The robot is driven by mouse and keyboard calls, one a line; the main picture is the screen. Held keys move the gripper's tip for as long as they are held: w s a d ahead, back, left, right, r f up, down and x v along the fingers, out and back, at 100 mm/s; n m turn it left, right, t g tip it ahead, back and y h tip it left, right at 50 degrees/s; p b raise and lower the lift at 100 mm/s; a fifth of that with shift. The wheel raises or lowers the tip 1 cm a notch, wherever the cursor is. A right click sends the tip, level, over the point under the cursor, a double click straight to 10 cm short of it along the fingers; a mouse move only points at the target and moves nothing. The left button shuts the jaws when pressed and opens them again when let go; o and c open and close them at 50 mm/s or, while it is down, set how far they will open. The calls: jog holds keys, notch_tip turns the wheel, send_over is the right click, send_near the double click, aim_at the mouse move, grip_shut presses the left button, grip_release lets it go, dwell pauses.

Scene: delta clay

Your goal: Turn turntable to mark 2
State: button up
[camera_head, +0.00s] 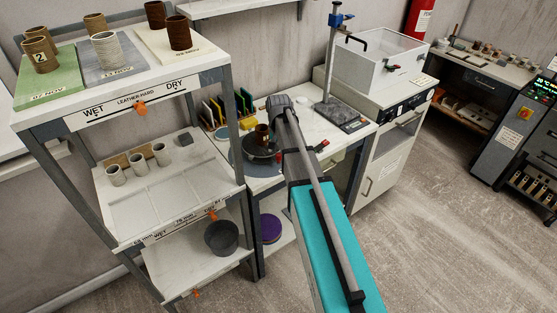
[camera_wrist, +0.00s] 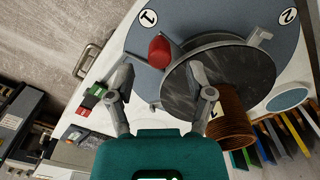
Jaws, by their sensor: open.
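The turntable's dark round plate (camera_wrist: 235,72) sits on a blue-grey disc (camera_wrist: 195,18) with mark 1 (camera_wrist: 148,17) at upper left and mark 2 (camera_wrist: 288,15) at upper right. A red knob (camera_wrist: 160,50) stands at the plate's edge, on the mark 1 side. A small grey tab (camera_wrist: 262,34) sticks out of the plate toward the mark 2 side. A brown ribbed cup (camera_wrist: 237,125) stands on the plate; the turntable (camera_head: 262,149) also shows in the head view. My gripper (camera_wrist: 165,86) is open, its fingers apart below the knob; contact cannot be told.
Coloured upright tiles (camera_wrist: 280,140) stand close beside the turntable. A red and green switch (camera_wrist: 92,95) lies on the bench to the left. A shelf rack (camera_head: 225,110) with cups stands left of my arm, and a white cabinet (camera_head: 380,60) behind.

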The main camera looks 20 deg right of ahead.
aim_at(279, 154)
jog(key=shift+f+b, duration=1.3)
jog(key=shift+f, duration=0.3)
jog(key=shift+c, duration=0.2)
grip_shut()
